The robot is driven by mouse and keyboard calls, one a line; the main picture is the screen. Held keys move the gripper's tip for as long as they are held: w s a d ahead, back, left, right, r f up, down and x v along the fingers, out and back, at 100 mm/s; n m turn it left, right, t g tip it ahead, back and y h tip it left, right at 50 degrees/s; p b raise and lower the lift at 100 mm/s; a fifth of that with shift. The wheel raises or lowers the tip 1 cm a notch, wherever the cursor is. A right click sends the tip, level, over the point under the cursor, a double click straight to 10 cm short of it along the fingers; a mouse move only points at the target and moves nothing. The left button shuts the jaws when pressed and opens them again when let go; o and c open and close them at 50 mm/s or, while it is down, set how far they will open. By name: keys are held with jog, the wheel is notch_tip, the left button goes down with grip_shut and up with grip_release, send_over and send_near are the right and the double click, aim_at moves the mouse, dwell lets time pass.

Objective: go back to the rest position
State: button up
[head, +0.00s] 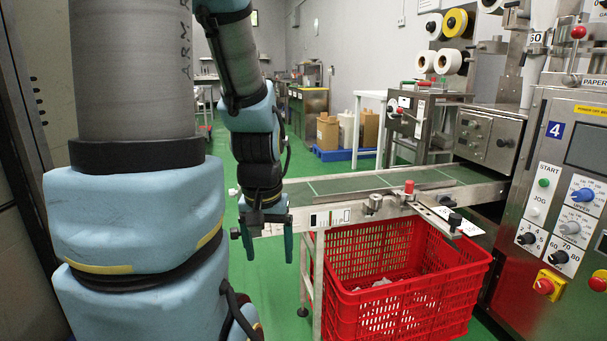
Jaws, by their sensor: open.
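My gripper (267,250) hangs pointing down near the middle of the head view, at the end of my blue-padded arm. Its two fingers are apart, and nothing shows between them. It is in front of the near left end of the conveyor (380,183), over the green floor. In the picture it is left of the red crate (400,285).
The red crate, with some pale items inside, stands below the conveyor's near side. The machine with the control panel (570,190) stands at right. Boxes (327,132) stand on a blue pallet (343,154) farther back. Green floor (262,285) is clear below my gripper.

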notch_tip(320, 180, up, 22)
jog(key=p, duration=1.9)
jog(key=shift+f, duration=0.25)
